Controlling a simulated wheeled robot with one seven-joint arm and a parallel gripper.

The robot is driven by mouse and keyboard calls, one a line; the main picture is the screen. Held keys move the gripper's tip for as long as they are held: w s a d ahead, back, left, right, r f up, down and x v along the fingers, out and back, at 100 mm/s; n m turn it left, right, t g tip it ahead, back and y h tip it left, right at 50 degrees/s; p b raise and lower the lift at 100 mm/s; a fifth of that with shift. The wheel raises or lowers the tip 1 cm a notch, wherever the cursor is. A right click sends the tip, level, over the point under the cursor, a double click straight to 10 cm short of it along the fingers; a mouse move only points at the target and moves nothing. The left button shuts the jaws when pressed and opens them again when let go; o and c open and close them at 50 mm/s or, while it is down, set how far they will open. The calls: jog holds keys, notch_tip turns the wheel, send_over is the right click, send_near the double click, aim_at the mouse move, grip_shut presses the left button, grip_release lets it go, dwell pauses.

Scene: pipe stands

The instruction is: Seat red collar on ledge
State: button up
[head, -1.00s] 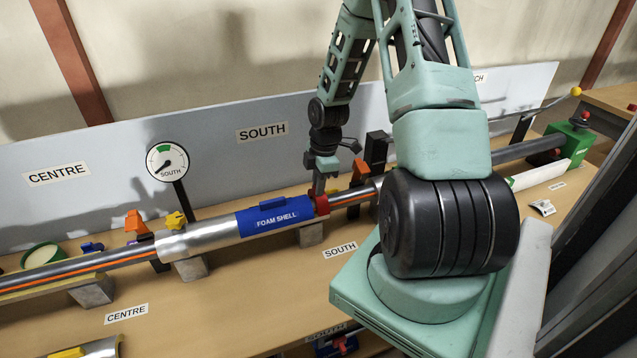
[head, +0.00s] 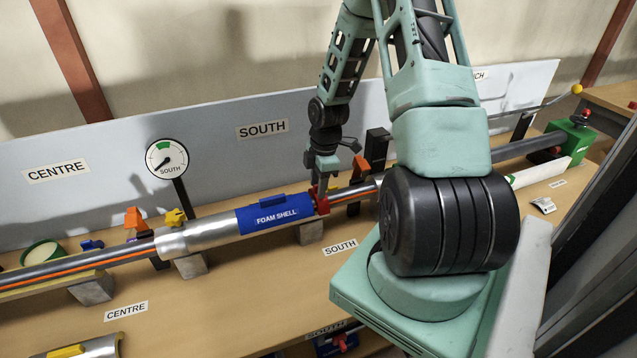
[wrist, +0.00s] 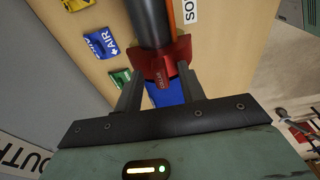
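The red collar (head: 321,204) sits around the pipe at the right end of the blue foam shell (head: 274,215). In the wrist view the collar (wrist: 165,64) shows close up, with the dark pipe passing through it. My gripper (head: 320,182) points down at the collar from above. In the wrist view my gripper's two fingers (wrist: 160,82) lie on either side of the collar's near part and appear to touch it. I cannot pick out the ledge for certain; the far side of the collar is hidden.
A silver pipe sleeve (head: 198,236) and yellow clamp (head: 175,217) lie left of the shell. An orange clamp (head: 361,165) and black post (head: 376,148) stand just right of my gripper. A round gauge (head: 167,159) stands behind. The front bench is mostly clear.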

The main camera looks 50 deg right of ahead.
notch_tip(320, 180, up, 17)
jog(key=s+d+b, duration=0.1)
jog(key=shift+d+r+b, duration=0.15)
jog(key=shift+d+b, duration=0.15)
jog(key=shift+b, duration=0.05)
dwell(0.3)
jog(key=shift+s, duration=0.1)
dwell(0.3)
jog(key=a+f+m+b, duration=0.1)
jog(key=a+b, duration=0.2)
jog(key=a, duration=2.3)
jog(key=s+a+f+m+b, duration=0.2)
jog(key=s+a, duration=1.4)
jog(key=shift+a+f+m+g+h, duration=0.15)
jog(key=shift+f+m+g+h, duration=0.15)
jog(key=shift+f+m+g, duration=0.1)
